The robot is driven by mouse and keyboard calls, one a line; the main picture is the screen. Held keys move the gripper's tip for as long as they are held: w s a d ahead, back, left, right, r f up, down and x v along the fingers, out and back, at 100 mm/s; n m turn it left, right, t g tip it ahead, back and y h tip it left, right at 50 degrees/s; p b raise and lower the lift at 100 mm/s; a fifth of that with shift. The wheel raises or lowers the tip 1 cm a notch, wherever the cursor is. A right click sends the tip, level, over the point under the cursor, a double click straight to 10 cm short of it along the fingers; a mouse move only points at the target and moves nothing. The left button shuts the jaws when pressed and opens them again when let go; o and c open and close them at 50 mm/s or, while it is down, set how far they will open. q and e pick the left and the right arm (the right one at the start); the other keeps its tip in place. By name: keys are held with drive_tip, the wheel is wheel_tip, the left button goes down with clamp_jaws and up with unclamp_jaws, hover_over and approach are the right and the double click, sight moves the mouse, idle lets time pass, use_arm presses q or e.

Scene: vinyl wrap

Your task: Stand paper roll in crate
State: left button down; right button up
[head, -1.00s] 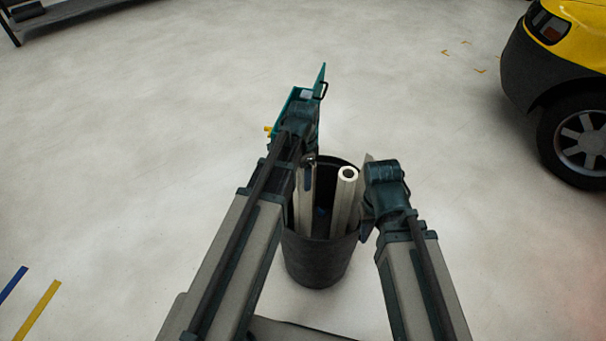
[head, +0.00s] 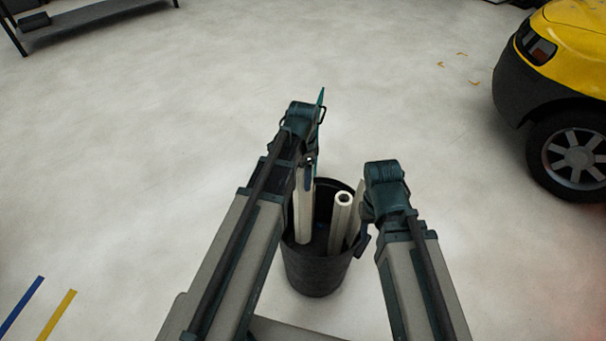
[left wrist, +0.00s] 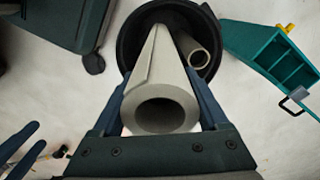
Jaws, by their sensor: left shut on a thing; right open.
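My left gripper (left wrist: 160,105) is shut on a pale hollow paper roll (head: 303,212), near the roll's upper end. The held roll is nearly upright and its lower end is within the bin's rim; whether it touches the bottom is unclear. Its open end faces the left wrist camera (left wrist: 165,112). Another pale roll (head: 341,218) leans in the bin, also seen in the left wrist view (left wrist: 193,50). My right gripper (head: 362,241) is open beside the bin's right rim, its fingers partly hidden.
A teal open box or cart (left wrist: 272,55) with a handle stands beyond the bin, mostly hidden behind my left arm in the head view. A yellow vehicle (head: 565,70) is at the right and a dark rack (head: 75,20) at the far left.

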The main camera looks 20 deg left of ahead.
use_arm(q)
drive_tip(key=shift+r+p, duration=0.5)
drive_tip(key=shift+r, duration=0.7)
use_arm(e)
drive_tip(key=shift+r, duration=1.3)
